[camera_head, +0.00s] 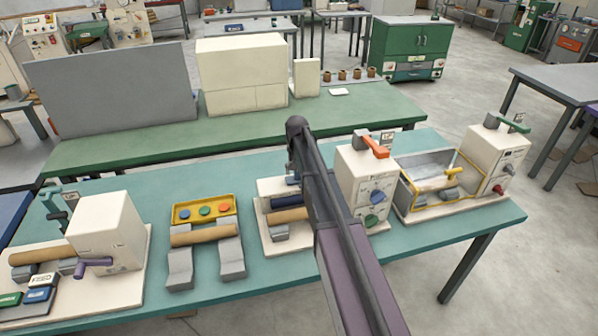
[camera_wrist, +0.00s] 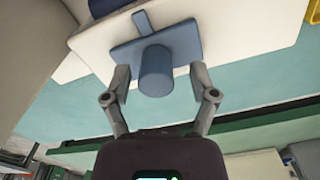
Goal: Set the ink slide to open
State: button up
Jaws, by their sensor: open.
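In the wrist view, a blue-grey round knob (camera_wrist: 156,68) stands on a flat blue-grey plate (camera_wrist: 184,40) with a narrow tab. The plate lies on a cream base (camera_wrist: 235,32); this looks like the ink slide, but no label is readable. My gripper (camera_wrist: 159,76) is open, with one finger on each side of the knob and small gaps showing; contact cannot be told. In the head view, my arm covers part of the middle machine, whose cream housing (camera_head: 362,182) shows at its right. The slide and my fingertips cannot be made out there.
On the teal table (camera_head: 265,280) stand a left machine (camera_head: 108,235), a yellow tray (camera_head: 204,207) with coloured discs, and a right machine (camera_head: 488,160) beside a metal trough (camera_head: 432,172). An orange lever (camera_head: 374,146) sits atop the middle housing. A green bench (camera_head: 160,142) stands behind.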

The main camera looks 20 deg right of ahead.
jog(key=a, duration=0.5)
jog(key=shift+a+r+p, duration=0.4)
jog(key=shift+r+p, duration=0.3)
jog(key=shift+r, duration=0.05)
notch_tip(320, 180, up, 13)
jog(key=p, duration=1.3)
jog(key=s+f+n+b, duration=0.1)
jog(key=s+f+b, duration=0.9)
jog(key=s, duration=0.4)
jog(key=s+f+n+b, duration=0.2)
jog(key=s+f+b, duration=0.7)
jog(key=s, duration=0.6)
jog(key=shift+f+n+b, duration=0.3)
jog(key=shift+f+b, duration=0.1)
jog(key=shift+s, duration=0.1)
